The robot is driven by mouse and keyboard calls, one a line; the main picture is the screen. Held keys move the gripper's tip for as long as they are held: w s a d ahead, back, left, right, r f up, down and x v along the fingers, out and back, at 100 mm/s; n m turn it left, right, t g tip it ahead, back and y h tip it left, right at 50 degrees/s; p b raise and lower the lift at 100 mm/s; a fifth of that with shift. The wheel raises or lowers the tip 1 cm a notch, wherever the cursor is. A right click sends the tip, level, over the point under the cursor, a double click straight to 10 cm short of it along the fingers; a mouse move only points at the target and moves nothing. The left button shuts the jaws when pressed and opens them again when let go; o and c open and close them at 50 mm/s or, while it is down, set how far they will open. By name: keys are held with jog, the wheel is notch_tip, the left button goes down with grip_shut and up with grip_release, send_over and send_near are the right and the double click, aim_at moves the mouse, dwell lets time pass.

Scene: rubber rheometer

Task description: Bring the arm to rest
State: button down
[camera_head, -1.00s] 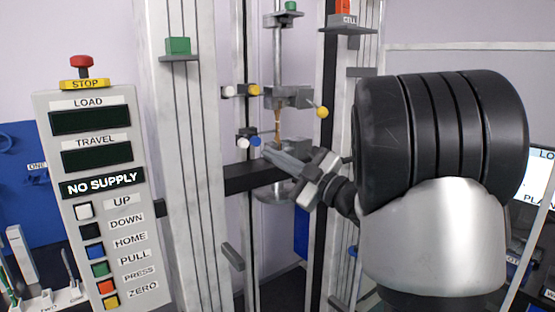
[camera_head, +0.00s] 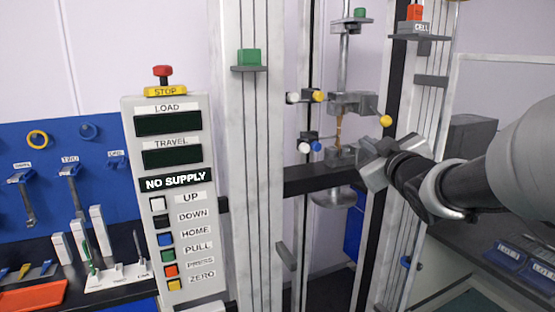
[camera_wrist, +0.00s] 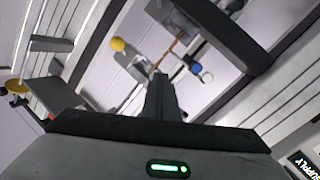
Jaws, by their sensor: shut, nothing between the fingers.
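My gripper (camera_head: 366,160) is at the right of the test frame in the head view, its fingers toward the lower clamp. In the wrist view its fingers (camera_wrist: 160,90) are together with nothing between them. A thin tan specimen (camera_head: 338,128) stands upright between the upper clamp (camera_head: 350,103) and the lower clamp (camera_head: 340,155). It also shows in the wrist view (camera_wrist: 172,48), beyond my fingertips. My gripper looks close to the lower clamp in the head view; whether they touch I cannot tell.
The control panel (camera_head: 170,105) reads "NO SUPPLY" and has a red stop button (camera_head: 162,71). A blue tool board (camera_head: 60,200) hangs at the left. White uprights flank the clamps. Blue bins (camera_head: 505,252) lie on the right-hand bench.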

jog(key=s+a+f+m+g+p, duration=0.2)
jog(key=s+f+g, duration=0.1)
jog(key=s, duration=0.7)
jog(key=s+a+f+m+g+p, duration=0.2)
jog(key=s+g, duration=0.3)
jog(key=s, duration=0.5)
jog(key=s+a+f+m+g+h+p, duration=0.1)
jog(key=s+a+f+m+g+p, duration=0.1)
jog(key=s, duration=0.8)
jog(key=shift+s+a+f+m+g, duration=0.4)
jog(key=shift+a+f+g, duration=0.45)
jog(key=shift+a+g, duration=0.15)
